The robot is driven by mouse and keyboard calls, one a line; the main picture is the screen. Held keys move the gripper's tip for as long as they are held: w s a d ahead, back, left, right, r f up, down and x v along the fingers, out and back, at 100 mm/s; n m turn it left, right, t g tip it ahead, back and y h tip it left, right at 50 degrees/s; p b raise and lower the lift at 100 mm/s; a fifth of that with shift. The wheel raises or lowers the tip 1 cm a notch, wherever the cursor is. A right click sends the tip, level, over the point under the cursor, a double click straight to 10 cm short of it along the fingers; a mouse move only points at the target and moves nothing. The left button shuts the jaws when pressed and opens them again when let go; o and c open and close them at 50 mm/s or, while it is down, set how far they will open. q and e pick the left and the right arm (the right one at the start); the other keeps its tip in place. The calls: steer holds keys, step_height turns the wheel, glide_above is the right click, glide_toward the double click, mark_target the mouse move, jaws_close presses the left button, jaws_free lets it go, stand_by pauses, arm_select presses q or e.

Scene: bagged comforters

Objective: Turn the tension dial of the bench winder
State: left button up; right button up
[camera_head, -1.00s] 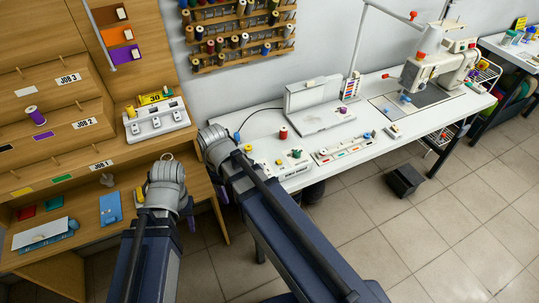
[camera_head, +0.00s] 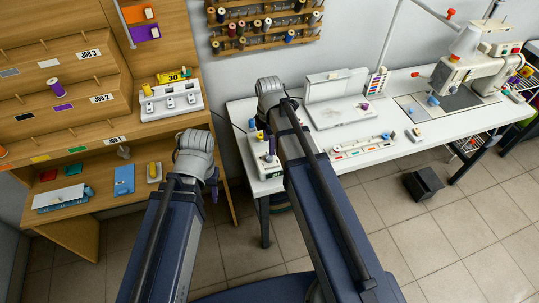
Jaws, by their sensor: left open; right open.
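A white device (camera_head: 262,165), apparently the bench winder, sits at the left end of the white table. A yellow part stands on it, and a dark piece shows near its middle. My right arm covers its right side, so I cannot make out the tension dial. My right gripper (camera_head: 268,100) is beyond and above the device; its grey wrist hides most of the fingers. My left gripper (camera_head: 210,180) is left of the device, in front of the wooden desk, with its fingers mostly hidden by the wrist.
The white table (camera_head: 385,122) carries an open white case (camera_head: 338,105), a long tray (camera_head: 362,147) and a sewing machine (camera_head: 475,70). The wooden desk (camera_head: 100,152) at left holds a white switch box (camera_head: 170,103).

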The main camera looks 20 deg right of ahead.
mark_target(269, 156)
step_height(269, 156, down, 7)
steer(key=b, duration=0.6)
steer(key=shift+r, duration=0.1)
steer(key=shift+c, duration=0.3)
jaws_close()
